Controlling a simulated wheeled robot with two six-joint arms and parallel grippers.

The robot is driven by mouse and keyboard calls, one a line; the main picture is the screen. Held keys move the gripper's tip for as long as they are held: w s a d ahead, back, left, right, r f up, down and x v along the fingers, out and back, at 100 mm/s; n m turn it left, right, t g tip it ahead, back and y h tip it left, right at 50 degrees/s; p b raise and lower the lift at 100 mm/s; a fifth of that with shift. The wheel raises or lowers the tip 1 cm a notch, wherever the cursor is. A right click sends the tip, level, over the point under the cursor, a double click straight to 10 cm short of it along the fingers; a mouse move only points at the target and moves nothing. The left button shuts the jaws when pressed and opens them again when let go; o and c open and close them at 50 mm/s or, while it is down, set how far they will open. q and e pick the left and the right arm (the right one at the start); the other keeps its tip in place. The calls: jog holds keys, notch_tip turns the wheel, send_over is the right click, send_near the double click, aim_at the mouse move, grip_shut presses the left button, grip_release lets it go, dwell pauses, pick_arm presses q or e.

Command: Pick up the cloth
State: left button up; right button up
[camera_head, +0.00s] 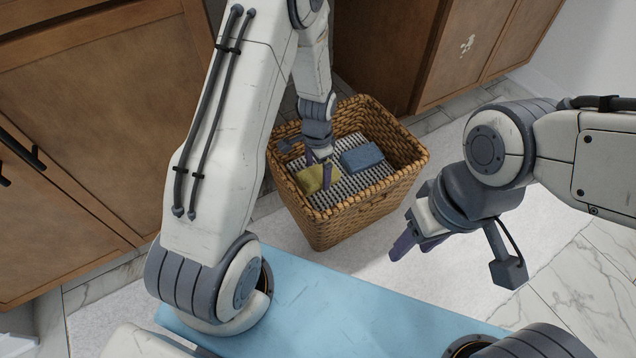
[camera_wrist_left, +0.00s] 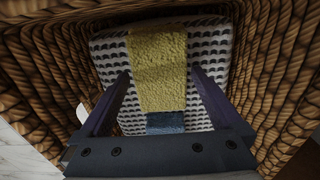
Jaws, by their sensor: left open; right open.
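A yellow cloth (camera_head: 313,180) lies in a wicker basket (camera_head: 345,222), on top of a black-and-white patterned cloth (camera_head: 352,187). A folded blue cloth (camera_head: 362,157) lies to its right on the same patterned cloth. My left gripper (camera_head: 318,172) reaches down into the basket at the yellow cloth and partly hides it. In the left wrist view its open fingers (camera_wrist_left: 160,76) stand on either side of the yellow cloth (camera_wrist_left: 158,65), with the blue cloth (camera_wrist_left: 165,122) nearer. I cannot tell whether the fingers touch the fabric. My right gripper (camera_head: 412,246) is open and empty, outside the basket to its right.
The basket's walls rise close around my left gripper. The basket stands on a light mat (camera_head: 330,262) over marble tiles. Wooden cabinets (camera_head: 95,130) stand at the left and back (camera_head: 475,45). The floor to the right of the basket is clear beneath my right arm.

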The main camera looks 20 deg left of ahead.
aim_at(320, 177)
pick_arm(q)
jog(key=shift+f, duration=0.6)
jog(key=shift+r, duration=0.1)
pick_arm(e)
jog(key=shift+f, duration=0.4)
pick_arm(q)
jog(key=c, duration=1.1)
jog(key=shift+c, duration=0.2)
jog(key=r+p, duration=0.4)
jog(key=r, duration=0.1)
jog(key=shift+s+d+r+p, duration=0.2)
jog(key=shift+s+d+p, duration=0.15)
jog(key=shift+d, duration=0.05)
jog(key=s+d+r+p, duration=0.5)
jog(key=s+d, duration=0.1)
jog(key=d, duration=0.2)
jog(key=shift+s+d+r, duration=0.15)
jog(key=shift+s+r, duration=0.15)
jog(key=shift+s, duration=0.05)
pick_arm(e)
notch_tip(320, 177, up, 10)
jog(key=shift+r, duration=0.15)
